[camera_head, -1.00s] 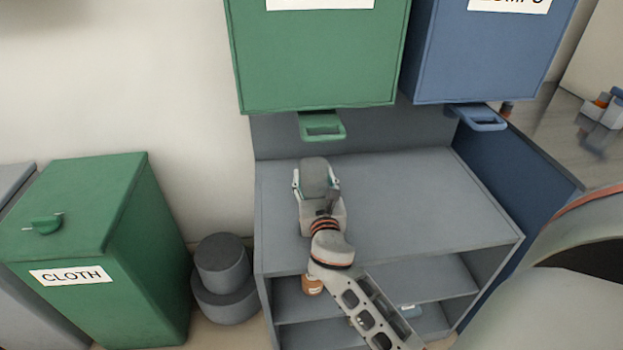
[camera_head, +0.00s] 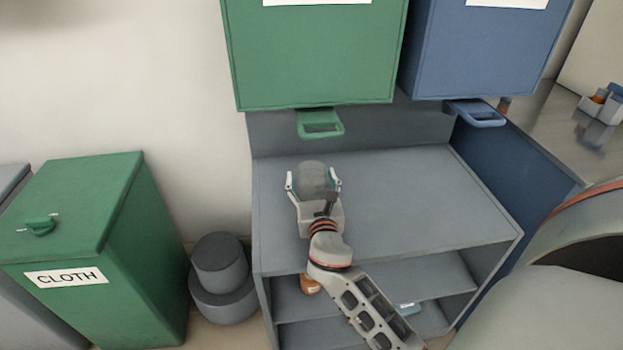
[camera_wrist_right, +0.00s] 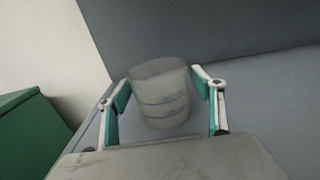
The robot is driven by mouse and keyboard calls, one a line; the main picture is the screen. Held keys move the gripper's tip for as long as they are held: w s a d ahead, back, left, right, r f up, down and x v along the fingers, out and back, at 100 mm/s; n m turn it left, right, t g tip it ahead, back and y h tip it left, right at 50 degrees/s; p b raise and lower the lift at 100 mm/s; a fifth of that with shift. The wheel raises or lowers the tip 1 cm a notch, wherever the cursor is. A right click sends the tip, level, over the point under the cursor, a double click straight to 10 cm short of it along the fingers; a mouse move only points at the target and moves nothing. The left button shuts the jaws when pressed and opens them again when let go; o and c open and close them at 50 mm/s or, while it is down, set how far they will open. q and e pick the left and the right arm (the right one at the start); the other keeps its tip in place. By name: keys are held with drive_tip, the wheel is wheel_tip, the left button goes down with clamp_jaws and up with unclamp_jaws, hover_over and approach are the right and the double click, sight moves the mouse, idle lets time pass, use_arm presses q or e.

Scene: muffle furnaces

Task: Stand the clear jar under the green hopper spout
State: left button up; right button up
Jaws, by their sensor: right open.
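The clear jar (camera_head: 313,176) stands on the grey shelf top, below and slightly in front of the green hopper spout (camera_head: 321,123). It looks greyish and see-through, and shows ridged in the right wrist view (camera_wrist_right: 161,95). My right gripper (camera_head: 314,184) is open around the jar, with one finger on each side. In the right wrist view gaps show between the fingers (camera_wrist_right: 162,98) and the jar. The green hopper (camera_head: 315,55) hangs above. My left gripper is not in view.
A blue hopper (camera_head: 483,50) with its blue spout (camera_head: 476,113) is to the right. The shelf top (camera_head: 420,200) is clear right of the jar. An orange-brown container (camera_head: 310,284) sits on the lower shelf. A green CLOTH bin (camera_head: 85,210) and dark round weights (camera_head: 221,275) stand left.

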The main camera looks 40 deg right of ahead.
drive_tip(key=shift+r, duration=0.3)
drive_tip(key=shift+r+p, duration=0.3)
drive_tip(key=shift+r, duration=0.2)
drive_tip(key=v, duration=1.1)
drive_tip(key=shift+f, duration=0.2)
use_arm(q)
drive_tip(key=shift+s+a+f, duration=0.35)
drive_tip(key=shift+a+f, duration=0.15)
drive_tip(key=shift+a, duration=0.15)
use_arm(e)
drive_tip(key=shift+s+a+r, duration=0.1)
drive_tip(key=shift+s+a, duration=0.15)
drive_tip(key=shift+s, duration=0.2)
